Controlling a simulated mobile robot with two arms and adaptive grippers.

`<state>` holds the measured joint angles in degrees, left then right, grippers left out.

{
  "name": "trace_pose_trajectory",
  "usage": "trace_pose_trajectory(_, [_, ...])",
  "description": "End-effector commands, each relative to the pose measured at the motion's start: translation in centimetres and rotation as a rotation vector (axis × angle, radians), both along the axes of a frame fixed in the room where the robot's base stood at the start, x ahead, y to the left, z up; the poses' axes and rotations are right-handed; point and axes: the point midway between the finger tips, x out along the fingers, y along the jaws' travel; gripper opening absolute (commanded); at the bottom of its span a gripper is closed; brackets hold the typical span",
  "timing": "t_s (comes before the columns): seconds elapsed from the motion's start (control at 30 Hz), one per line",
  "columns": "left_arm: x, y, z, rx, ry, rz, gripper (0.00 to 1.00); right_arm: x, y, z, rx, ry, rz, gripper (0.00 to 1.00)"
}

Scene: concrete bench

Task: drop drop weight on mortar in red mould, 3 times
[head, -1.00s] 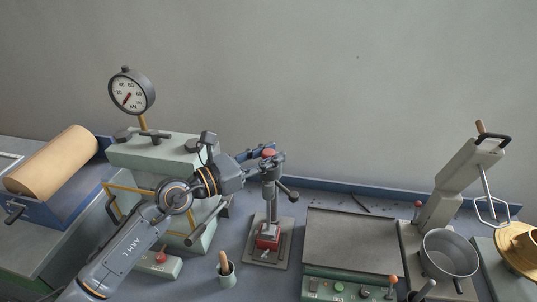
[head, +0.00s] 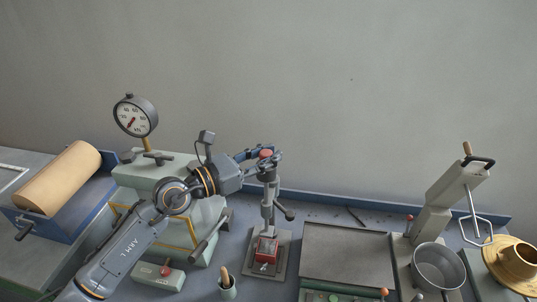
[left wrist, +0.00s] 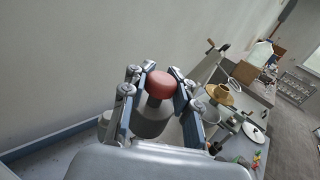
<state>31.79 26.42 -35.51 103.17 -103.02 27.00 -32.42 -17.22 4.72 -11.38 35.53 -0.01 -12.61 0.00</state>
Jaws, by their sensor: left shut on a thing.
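The drop weight stand (head: 281,262) is in the middle of the bench in the head view, an upright grey column on a flat plate. The red mould (head: 266,250) sits at its foot; I cannot make out the mortar clearly. My left gripper (head: 264,157) is at the column's top, shut around the drop weight at its red knob (head: 265,153). In the left wrist view the red knob (left wrist: 160,84) shows between the two fingers, with the grey body of the drop weight (left wrist: 151,120) beneath. My right gripper is not in view.
A green press with a dial gauge (head: 135,115) stands left of the stand, close to my left arm. A small pot with a handle (head: 227,289) is in front. To the right are a flat-topped table unit (head: 345,255) and a mixer with a steel bowl (head: 438,266).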

Motion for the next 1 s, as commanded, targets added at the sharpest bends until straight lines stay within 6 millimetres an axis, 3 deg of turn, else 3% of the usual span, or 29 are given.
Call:
trace_pose_trajectory(0.17, [0.2,0.2,0.7,-0.01,-0.013,0.006,0.0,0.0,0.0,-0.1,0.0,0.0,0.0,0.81])
trace_pose_trajectory(0.2, [0.2,0.2,0.7,-0.01,-0.013,0.006,0.34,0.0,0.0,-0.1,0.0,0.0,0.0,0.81])
trace_pose_trajectory(0.3, [0.1,0.2,0.6,-0.009,-0.011,0.005,0.51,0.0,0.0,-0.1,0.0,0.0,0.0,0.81])
trace_pose_trajectory(0.67, [-0.1,0.4,0.3,-0.004,-0.006,0.004,0.51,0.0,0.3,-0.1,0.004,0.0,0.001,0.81])
trace_pose_trajectory(1.0, [-3.5,5.6,0.2,-0.002,-0.005,0.006,0.51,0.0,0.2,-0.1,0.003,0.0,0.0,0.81])
